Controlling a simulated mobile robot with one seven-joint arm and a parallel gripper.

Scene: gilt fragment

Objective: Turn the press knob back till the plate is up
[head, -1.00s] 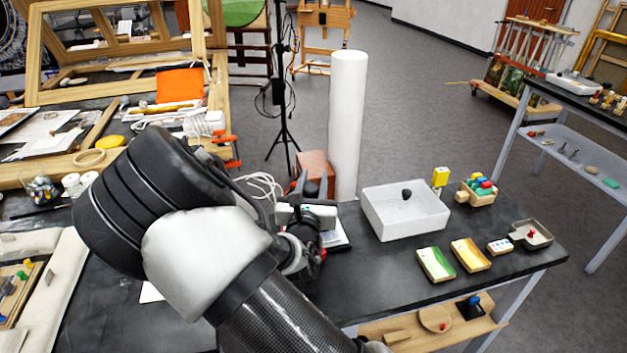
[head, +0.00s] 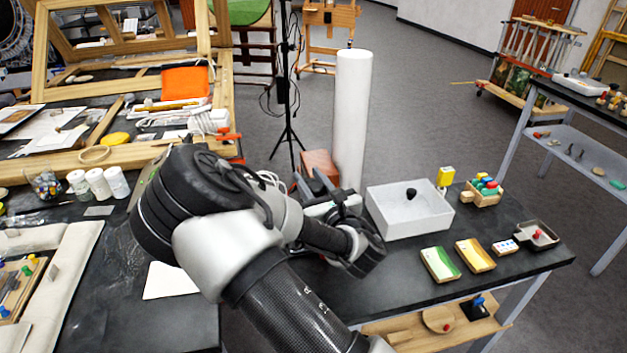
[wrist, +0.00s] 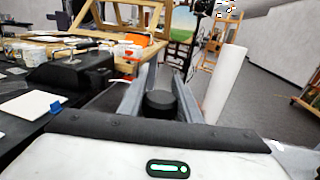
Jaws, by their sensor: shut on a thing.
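In the wrist view the black round knob (wrist: 160,103) sits between the two grey fingers of my gripper (wrist: 160,92), which is shut on it. A black, box-like body with a metal handle (wrist: 75,73) stands left of the fingers; I cannot tell whether it is part of the press. In the head view my gripper (head: 316,183) shows only in part, with its fingers pointing away at the back of the black table. My arm hides the knob there. The press plate cannot be made out, so its height cannot be told.
A white column (head: 352,115) stands close behind the gripper, beside a reddish-brown block (head: 320,163). A white bin (head: 408,222) and small trays (head: 440,264) are on the table at right. A white card (head: 170,281) lies at left.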

